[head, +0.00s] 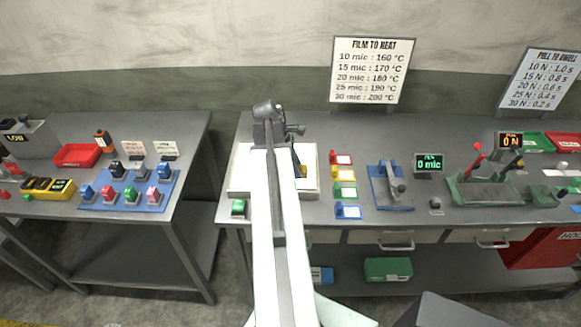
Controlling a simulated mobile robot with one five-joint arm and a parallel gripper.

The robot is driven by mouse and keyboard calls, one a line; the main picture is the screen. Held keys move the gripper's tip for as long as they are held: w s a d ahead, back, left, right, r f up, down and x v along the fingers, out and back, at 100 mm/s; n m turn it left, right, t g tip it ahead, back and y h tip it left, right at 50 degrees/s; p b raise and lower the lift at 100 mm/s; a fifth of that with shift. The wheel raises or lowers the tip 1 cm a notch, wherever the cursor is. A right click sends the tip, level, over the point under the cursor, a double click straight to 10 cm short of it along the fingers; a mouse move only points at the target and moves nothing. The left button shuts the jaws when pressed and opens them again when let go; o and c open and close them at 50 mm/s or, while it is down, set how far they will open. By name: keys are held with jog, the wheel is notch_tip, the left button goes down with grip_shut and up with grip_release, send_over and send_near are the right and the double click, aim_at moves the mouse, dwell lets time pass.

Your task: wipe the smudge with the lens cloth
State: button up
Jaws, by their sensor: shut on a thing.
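My white arm reaches up the middle of the head view, over a white board (242,172) on the table. At its far end are dark grey joint parts of my gripper (276,130). The jaws are shut, but their tips are mostly hidden behind the arm. I cannot make out a smudge; the arm covers the middle of the board.
Red, yellow, green and blue blocks (347,174) with labels stand right of the board. Beyond are a blue press (388,187), a "0 mic" display (429,163) and a lever device (485,188). A left table holds a blue rack (130,192) and red tray (77,155).

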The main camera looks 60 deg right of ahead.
aim_at(306, 169)
jog(key=shift+s, duration=0.15)
jog(key=shift+s+d+f, duration=0.1)
jog(key=shift+s+d, duration=0.25)
jog(key=shift+s, duration=0.35)
jog(key=shift+s+d, duration=0.35)
jog(key=shift+s, duration=0.35)
jog(key=shift+d+r+p, duration=0.1)
jog(key=shift+r+p, duration=0.2)
jog(key=shift+r, duration=0.05)
notch_tip(306, 169, up, 5)
jog(key=p, duration=0.5)
jog(key=shift+r, duration=0.1)
notch_tip(306, 169, up, 3)
jog(key=p, duration=0.3)
jog(key=shift+r, duration=0.15)
